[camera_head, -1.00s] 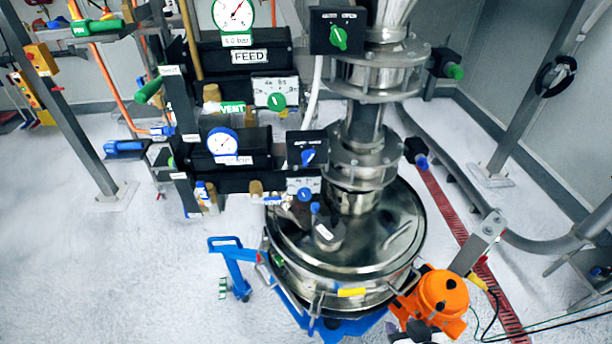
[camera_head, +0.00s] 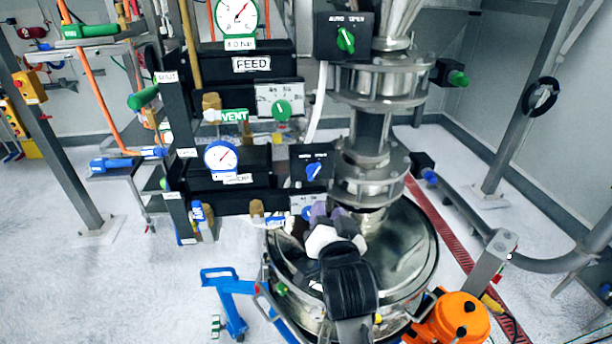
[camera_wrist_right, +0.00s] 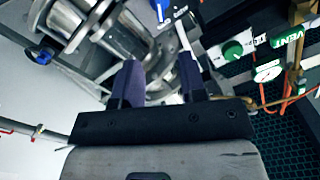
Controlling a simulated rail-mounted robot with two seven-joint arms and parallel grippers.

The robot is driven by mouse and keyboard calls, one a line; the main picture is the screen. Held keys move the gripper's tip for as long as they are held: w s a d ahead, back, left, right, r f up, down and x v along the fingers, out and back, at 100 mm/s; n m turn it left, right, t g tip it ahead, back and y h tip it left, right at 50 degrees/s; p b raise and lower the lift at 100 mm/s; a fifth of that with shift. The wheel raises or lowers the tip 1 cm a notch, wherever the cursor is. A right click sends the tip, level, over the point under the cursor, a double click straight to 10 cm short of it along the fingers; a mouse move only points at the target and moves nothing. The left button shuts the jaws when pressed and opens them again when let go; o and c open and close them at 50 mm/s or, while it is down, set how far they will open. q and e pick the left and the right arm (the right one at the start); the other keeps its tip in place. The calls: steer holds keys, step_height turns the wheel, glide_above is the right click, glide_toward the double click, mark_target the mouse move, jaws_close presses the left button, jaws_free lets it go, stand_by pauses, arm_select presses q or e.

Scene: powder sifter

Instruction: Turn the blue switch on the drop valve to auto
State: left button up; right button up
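The blue switch (camera_head: 314,171) sits on a black valve box (camera_head: 311,152) in front of the steel pipe, below the box with the green switch. Its box lettering is too small to read. In the wrist view a blue knob (camera_wrist_right: 160,10) shows at the top edge, beyond the fingers. My right gripper (camera_head: 328,211) is below the blue switch, over the steel vessel lid, apart from the switch. In the wrist view its two dark purple fingers (camera_wrist_right: 162,82) stand apart with nothing held between them. It hides part of a lower blue knob (camera_head: 307,213). My left gripper is out of view.
The green switch (camera_head: 346,40) is on the upper valve box. The FEED gauge panel (camera_head: 250,65) and the lower gauge (camera_head: 221,157) stand to the left. The steel vessel (camera_head: 415,240) lies below, with an orange device (camera_head: 455,318) beside it.

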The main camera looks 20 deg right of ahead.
mark_target(316, 173)
steer(key=shift+m, duration=0.3)
steer(key=w, duration=0.3)
steer(key=w+d+p, duration=0.1)
steer(key=w, duration=0.3)
steer(key=w+d+p, duration=0.1)
steer(key=w, duration=0.3)
steer(key=shift+w+d, duration=0.1)
steer(key=shift+w, duration=0.15)
steer(key=shift+w+d, duration=0.2)
steer(key=shift+w, duration=0.8)
jaws_close()
